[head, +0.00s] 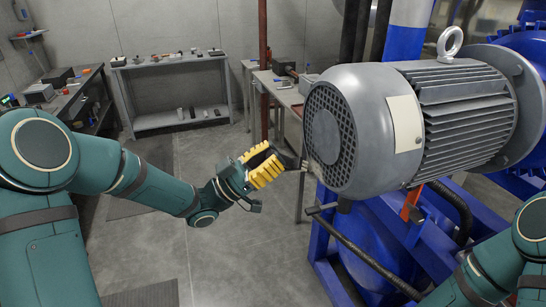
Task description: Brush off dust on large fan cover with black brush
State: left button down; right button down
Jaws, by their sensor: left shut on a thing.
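The large fan cover (330,130) is the grey, rounded end of a big motor (455,105), with a dark mesh grille facing left. My left gripper (268,165), with yellow fingers, is shut on a black brush (289,159). The brush's pale bristles (308,166) point right, at the lower left edge of the grille. I cannot tell whether the bristles touch it. Dust on the cover is too small to make out. My right arm shows at the lower right, but its gripper is out of view.
A blue frame (385,240) carries the motor, with pipes and a dark bar below the cover. A grey shelf bench (175,90) stands at the back, and a workbench (75,100) with boxes stands at the left. The floor (235,250) left of the frame is mostly clear.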

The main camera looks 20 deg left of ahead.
pick_arm(q)
jog(key=shift+s+a+b, duration=0.2)
jog(key=shift+s+a, duration=0.35)
jog(key=shift+a, duration=0.25)
jog(key=shift+s+a+b, duration=0.2)
jog(key=shift+s+a, duration=0.35)
jog(key=shift+a, duration=0.25)
jog(key=shift+s+a+b, duration=0.2)
jog(key=shift+s+a, duration=0.35)
jog(key=shift+a, duration=0.25)
jog(key=shift+s+a+b, duration=0.2)
jog(key=shift+s+a, duration=0.2)
jog(key=shift+a, duration=0.25)
jog(key=shift+s+a+b, duration=0.2)
jog(key=shift+s+a, duration=0.2)
jog(key=shift+a, duration=0.2)
jog(key=c, duration=1.6)
grip_release()
grip_shut()
